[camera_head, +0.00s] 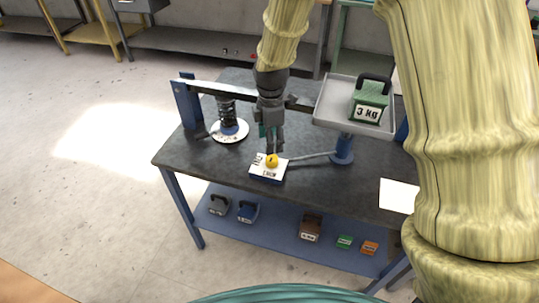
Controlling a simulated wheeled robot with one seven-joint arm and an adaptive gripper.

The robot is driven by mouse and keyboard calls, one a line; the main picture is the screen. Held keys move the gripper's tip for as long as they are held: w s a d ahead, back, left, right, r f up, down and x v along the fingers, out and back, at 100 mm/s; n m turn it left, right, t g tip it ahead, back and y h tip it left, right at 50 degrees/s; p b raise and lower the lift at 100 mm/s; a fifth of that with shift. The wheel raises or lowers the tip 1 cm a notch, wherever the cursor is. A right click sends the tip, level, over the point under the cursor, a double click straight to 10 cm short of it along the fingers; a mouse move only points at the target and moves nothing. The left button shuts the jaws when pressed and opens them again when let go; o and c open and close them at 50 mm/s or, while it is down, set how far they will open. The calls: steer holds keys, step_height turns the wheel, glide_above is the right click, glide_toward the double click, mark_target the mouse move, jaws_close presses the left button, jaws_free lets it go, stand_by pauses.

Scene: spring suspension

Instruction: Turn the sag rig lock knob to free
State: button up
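The lock knob (271,160) is a small yellow knob on a white labelled block (263,173) near the front of the dark bench top. The label's words and the knob's pointing direction are too small to read. My gripper (273,148) points down directly above the knob, very close to it. Whether the fingers touch the knob, and how far they are apart, I cannot tell. The sag rig has a dark spring (227,112) on a white round plate (230,131), under a long dark beam (240,92).
A grey tray (325,112) on a blue post (342,150) holds a green 3 kg weight (369,104) to the right of my gripper. A thin rod joins block and post. White paper (399,196) lies at right. Several weights sit on the blue lower shelf (275,228).

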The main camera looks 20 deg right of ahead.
mark_target(272, 158)
steer(key=shift+d+f+p, duration=0.15)
steer(key=shift+f+p, duration=0.55)
steer(key=shift+f, duration=3.85)
steer(key=c, duration=1)
